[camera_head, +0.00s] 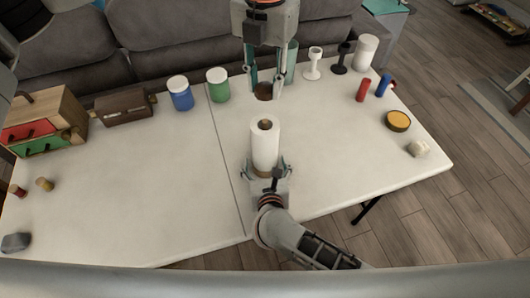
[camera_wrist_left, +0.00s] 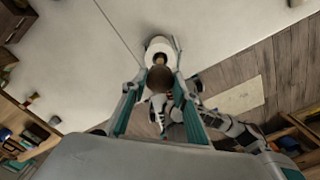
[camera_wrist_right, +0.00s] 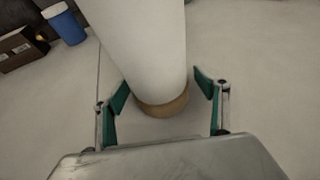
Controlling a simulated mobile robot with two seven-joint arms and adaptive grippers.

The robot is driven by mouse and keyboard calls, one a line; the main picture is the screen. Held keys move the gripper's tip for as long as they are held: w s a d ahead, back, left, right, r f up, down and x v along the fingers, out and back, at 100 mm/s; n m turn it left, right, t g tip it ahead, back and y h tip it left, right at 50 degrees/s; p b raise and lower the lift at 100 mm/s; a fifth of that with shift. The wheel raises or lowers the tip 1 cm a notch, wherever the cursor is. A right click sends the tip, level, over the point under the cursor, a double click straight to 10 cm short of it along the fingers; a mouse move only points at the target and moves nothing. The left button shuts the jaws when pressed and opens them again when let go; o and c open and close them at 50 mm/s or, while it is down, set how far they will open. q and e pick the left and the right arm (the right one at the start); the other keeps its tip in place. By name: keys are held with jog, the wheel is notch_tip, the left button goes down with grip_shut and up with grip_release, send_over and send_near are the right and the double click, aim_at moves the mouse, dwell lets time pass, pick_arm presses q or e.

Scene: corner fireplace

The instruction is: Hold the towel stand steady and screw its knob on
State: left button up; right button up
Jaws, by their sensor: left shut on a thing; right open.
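The towel stand (camera_head: 264,145) stands upright on the white table, a white paper roll on a round wooden base. The tip of its brown post shows at the top of the roll. My left gripper (camera_head: 264,90) is shut on the dark brown round knob (camera_wrist_left: 160,78), which it holds above the roll, apart from it in the head view. The roll also shows behind the knob in the left wrist view (camera_wrist_left: 158,47). My right gripper (camera_wrist_right: 163,95) is open low at the stand, with its fingers on either side of the wooden base (camera_wrist_right: 163,106); gaps show there.
A drawer cabinet (camera_head: 45,120) is far left. Candle holders (camera_head: 313,64), red (camera_head: 363,89) and blue cylinders, and a yellow-topped tin (camera_head: 398,121) are at right. The table's front left is mostly clear.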

jog(key=shift+w+f, duration=0.1)
jog(key=shift+w, duration=0.15)
jog(key=c, duration=1.7)
pick_arm(q)
send_over(265, 121)
jog(key=shift+f, duration=2.5)
jog(key=shift+f, duration=0.9)
jog(key=shift+f, duration=0.6)
